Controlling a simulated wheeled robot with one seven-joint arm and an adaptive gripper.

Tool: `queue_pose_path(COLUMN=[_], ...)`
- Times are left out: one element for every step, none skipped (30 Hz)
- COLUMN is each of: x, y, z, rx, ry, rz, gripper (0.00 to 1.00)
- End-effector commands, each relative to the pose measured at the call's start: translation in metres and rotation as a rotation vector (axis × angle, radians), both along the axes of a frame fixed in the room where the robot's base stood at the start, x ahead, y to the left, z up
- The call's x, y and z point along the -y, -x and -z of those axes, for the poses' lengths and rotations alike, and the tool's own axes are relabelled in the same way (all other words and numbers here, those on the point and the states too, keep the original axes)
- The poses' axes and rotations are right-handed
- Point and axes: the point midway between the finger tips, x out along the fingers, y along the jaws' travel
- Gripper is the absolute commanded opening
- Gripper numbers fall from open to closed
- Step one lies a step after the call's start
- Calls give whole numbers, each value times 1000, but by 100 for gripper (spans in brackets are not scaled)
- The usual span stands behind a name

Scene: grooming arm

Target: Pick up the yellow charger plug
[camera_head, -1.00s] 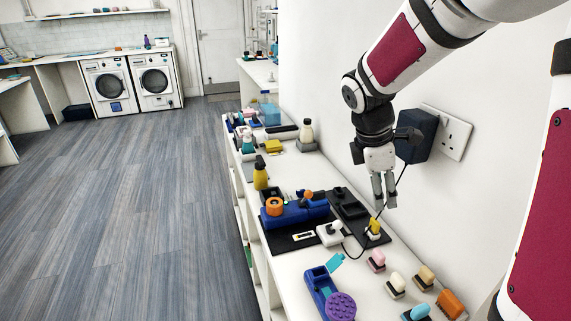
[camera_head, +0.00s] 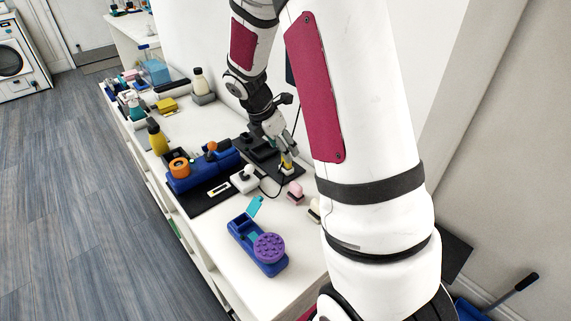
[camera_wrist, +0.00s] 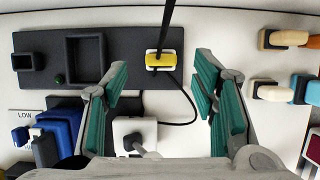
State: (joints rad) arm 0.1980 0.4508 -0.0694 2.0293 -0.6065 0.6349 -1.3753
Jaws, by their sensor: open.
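In the head view the plug (camera_head: 286,168) is small and sits right at my fingertips. My gripper (camera_head: 286,152) reaches down over it. In the wrist view my gripper (camera_wrist: 160,85) has its teal-padded fingers spread wide apart. The plug lies between the finger lines, slightly beyond the tips, and nothing is held. Whether a fingertip touches the plug cannot be told.
A white switch block (camera_wrist: 135,132) stands close below the plug in the wrist view. Brushes with wooden handles (camera_wrist: 280,38) lie to the right.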

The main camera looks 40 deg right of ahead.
Motion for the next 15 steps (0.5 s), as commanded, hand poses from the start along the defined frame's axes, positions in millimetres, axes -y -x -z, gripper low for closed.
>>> queue_pose_path(x=[1,2,4,6,7,9,11,12,15,16,17,18,19,19,19], y=[0,0,0,1,1,0,1,1,0,0,0,0,0,0,0], z=[3,6,11,15,20,25,30,34,38,41,43,46,47,48,49], rx=[-1,-1,-2,-4,-4,-3,-3,-4,-2,-2,-2,-1,-1,0,0], ry=[0,0,0,0,0,0,0,0,0,0,0,0,0,0,0], rz=[0,0,1,2,2,0,0,-1,0,1,1,1,1,1,1], gripper=[53,53,53,53,53,53,53,53,53,53,53,53,53,53,53])
